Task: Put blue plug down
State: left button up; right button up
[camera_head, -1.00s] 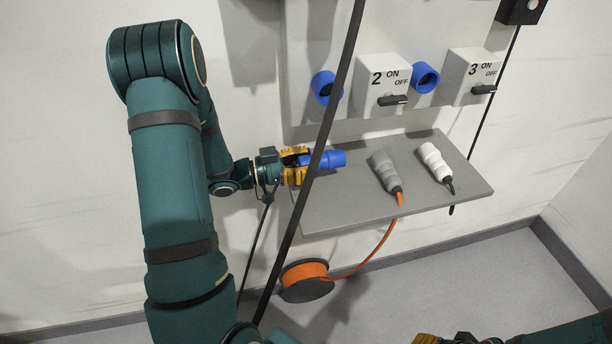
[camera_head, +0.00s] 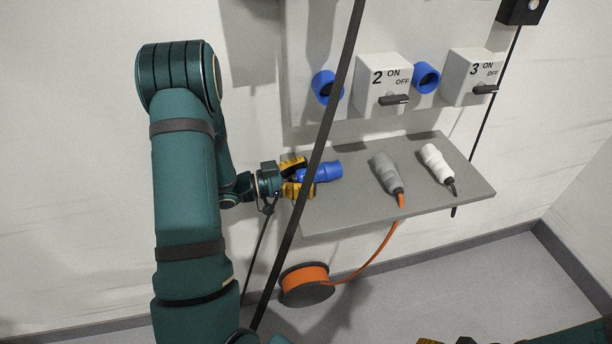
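The blue plug (camera_head: 328,171) lies on the left part of the grey shelf (camera_head: 350,212), pointing right. My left gripper (camera_head: 303,176) is at the shelf's left end. Its yellow fingers are spread apart, one above and one below the plug's rear end, and look open. A dark diagonal bar crosses in front of the fingers and part of the plug, so any contact is hard to tell. My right gripper (camera_head: 430,341) barely shows at the bottom edge; its fingers are cut off.
A grey plug (camera_head: 386,171) with an orange cable and a white plug (camera_head: 435,161) lie further right on the shelf. Blue sockets (camera_head: 426,77) and switch boxes (camera_head: 383,80) are above. An orange cable reel (camera_head: 305,284) is below. The dark bar (camera_head: 313,165) stands before the shelf.

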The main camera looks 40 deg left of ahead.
pick_arm(q)
jog(key=shift+r, duration=0.15)
jog(key=v, duration=1.2)
jog(key=shift+p, duration=0.4)
